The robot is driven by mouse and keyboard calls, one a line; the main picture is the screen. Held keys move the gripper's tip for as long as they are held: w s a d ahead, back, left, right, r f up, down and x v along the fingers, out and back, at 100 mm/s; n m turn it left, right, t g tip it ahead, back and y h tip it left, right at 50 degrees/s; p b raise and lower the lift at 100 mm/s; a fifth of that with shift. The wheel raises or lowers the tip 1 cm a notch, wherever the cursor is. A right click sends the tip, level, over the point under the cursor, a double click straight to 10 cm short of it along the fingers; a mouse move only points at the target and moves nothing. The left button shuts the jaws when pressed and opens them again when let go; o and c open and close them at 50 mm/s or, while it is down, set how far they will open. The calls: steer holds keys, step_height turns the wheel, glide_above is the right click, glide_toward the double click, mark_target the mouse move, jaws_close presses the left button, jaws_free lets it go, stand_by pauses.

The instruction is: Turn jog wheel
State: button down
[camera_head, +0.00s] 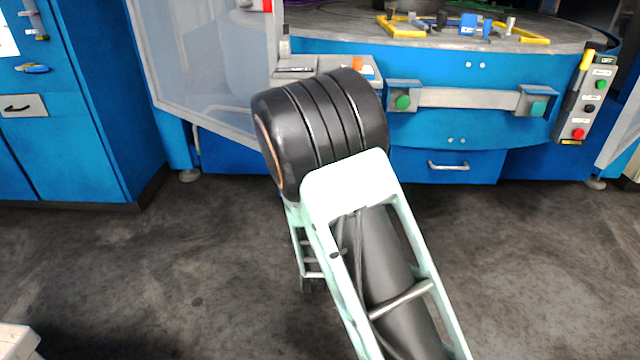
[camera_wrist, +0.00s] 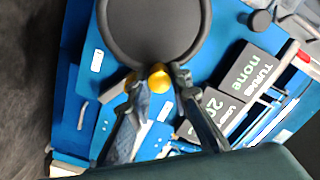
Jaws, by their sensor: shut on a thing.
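The jog wheel (camera_wrist: 150,30) is a dark round disc with a raised rim at the top of the wrist view, partly cut off by the frame's edge. A gold knob (camera_wrist: 159,77) shows at its lower rim. My gripper (camera_wrist: 157,84) has its two fingertips on either side of the knob, shut on it. A dark display (camera_wrist: 250,72) right of the wheel reads "TURNS none". A second dark display (camera_wrist: 212,113) beside it shows "20", partly hidden by a finger. In the head view, my arm hides the wheel and gripper.
A blue machine (camera_head: 460,75) with a round table (camera_head: 350,30) stands ahead. Two green buttons flank a grey bar (camera_head: 465,98) on its front. A button box (camera_head: 585,105) hangs at right. A blue cabinet (camera_head: 75,130) stands at left. The floor (camera_head: 150,270) is clear.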

steer(key=shift+s+d+f+m, duration=0.15)
steer(key=shift+f+m, duration=0.3)
steer(key=shift+m, duration=0.25)
steer(key=shift+w+d+f+m, duration=0.15)
steer(key=shift+f+m, duration=0.25)
steer(key=shift+m, duration=0.3)
steer(key=shift+s+f, duration=0.1)
steer(key=c, duration=1.8)
jaws_free()
steer(key=shift+o, duration=0.2)
steer(key=s, duration=0.7)
steer(key=shift+s+a, duration=0.15)
steer(key=shift+s, duration=0.1)
